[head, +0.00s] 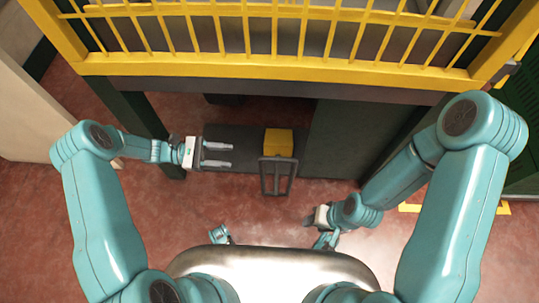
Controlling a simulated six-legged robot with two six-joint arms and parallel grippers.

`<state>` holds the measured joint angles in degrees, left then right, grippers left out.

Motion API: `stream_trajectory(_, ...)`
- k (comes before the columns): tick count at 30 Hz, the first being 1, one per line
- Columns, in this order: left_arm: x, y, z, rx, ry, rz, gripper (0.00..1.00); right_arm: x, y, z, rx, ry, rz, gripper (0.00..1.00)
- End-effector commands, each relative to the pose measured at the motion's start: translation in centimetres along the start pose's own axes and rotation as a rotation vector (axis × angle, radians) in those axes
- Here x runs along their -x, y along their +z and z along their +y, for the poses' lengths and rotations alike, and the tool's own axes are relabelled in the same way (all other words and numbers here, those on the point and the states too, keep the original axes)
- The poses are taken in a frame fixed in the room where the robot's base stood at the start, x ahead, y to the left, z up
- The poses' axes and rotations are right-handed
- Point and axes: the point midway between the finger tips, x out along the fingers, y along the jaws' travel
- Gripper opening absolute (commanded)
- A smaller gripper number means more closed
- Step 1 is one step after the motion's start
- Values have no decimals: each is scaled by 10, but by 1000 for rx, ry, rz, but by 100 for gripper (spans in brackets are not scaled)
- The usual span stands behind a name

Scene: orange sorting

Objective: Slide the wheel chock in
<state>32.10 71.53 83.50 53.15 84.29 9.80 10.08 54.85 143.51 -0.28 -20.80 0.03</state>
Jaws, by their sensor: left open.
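The wheel chock appears to be the yellow block (279,142) with a dark loop handle (264,180) on its near side. It sits low, in front of the dark space under the yellow barred frame. My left gripper (230,154) is open and empty, to the left of the chock. Its two fingers point right toward the block, with a gap between them and it. My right gripper (309,220) is low, to the right of and nearer than the handle, apart from it. Its fingers are too small and dark to read.
The yellow barred frame (280,67) spans the far side above the chock. A dark post (150,130) stands behind my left forearm, and a dark panel (350,135) stands right of the chock. The red floor (200,210) in front is clear.

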Motion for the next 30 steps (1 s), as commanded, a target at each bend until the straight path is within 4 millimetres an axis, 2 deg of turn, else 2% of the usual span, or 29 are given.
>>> stream_trajectory(1, -13, 0, -2, 2, -5, -3, 44, -1, 0, 1, 0, 0, 0, 43)
stream_trajectory(9, -78, -1, -4, 2, -7, -2, 44, -7, -2, 4, -4, 0, 4, 43)
stream_trajectory(15, -117, -1, -2, 1, -6, -1, 44, -11, -3, 6, -8, 1, 7, 43)
stream_trajectory(21, -136, -1, 0, 0, -2, 1, 44, -13, -4, 7, -10, 1, 9, 43)
stream_trajectory(30, -138, -1, 1, 0, -2, 1, 44, -13, -4, 7, -10, 1, 9, 43)
